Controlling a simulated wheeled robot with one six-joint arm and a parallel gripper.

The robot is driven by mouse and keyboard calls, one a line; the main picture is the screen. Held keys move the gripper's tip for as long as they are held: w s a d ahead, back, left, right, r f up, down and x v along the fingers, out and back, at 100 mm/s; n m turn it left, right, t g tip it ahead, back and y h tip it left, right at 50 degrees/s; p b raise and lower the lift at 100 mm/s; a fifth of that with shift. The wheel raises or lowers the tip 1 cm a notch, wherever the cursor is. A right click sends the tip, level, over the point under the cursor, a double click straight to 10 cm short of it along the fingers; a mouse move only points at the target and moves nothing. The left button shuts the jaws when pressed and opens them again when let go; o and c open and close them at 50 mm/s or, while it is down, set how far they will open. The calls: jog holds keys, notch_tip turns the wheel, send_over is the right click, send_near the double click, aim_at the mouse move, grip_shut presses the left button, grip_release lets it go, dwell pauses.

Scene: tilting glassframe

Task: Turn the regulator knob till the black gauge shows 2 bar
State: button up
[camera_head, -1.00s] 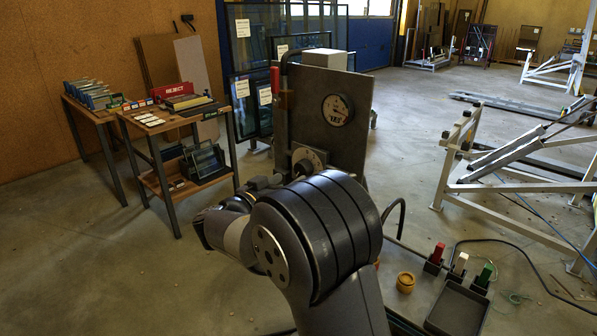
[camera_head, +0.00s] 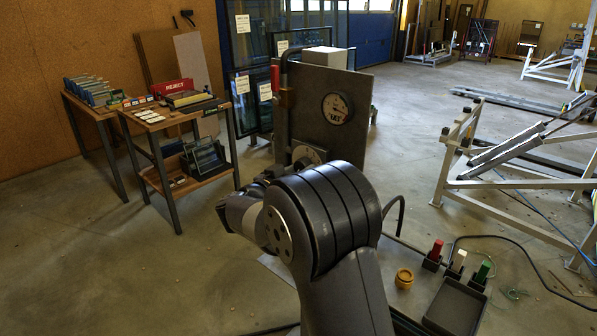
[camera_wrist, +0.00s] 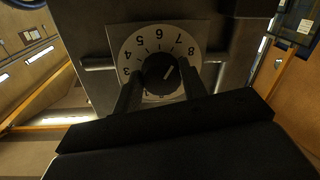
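The black regulator knob (camera_wrist: 158,74) sits in a white scale plate (camera_wrist: 146,46) with numbers up to 8, seen upside down in the wrist view. Its white mark points up and right, towards the 7 and 8 side. My gripper (camera_wrist: 160,88) has one finger on each side of the knob, very close to it. I cannot tell whether they touch it. In the head view the black gauge (camera_head: 336,108) is on the grey panel above the scale plate (camera_head: 308,153). Its reading is too small to make out. My arm hides the gripper and knob there.
A red-handled lever (camera_head: 275,79) stands on a pipe at the panel's left edge. A workbench (camera_head: 166,118) is on the left. Red, white and green blocks (camera_head: 456,260) and a black tray (camera_head: 457,306) are at lower right. A white frame (camera_head: 480,184) stands farther right.

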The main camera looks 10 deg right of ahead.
jog(key=c, duration=0.4)
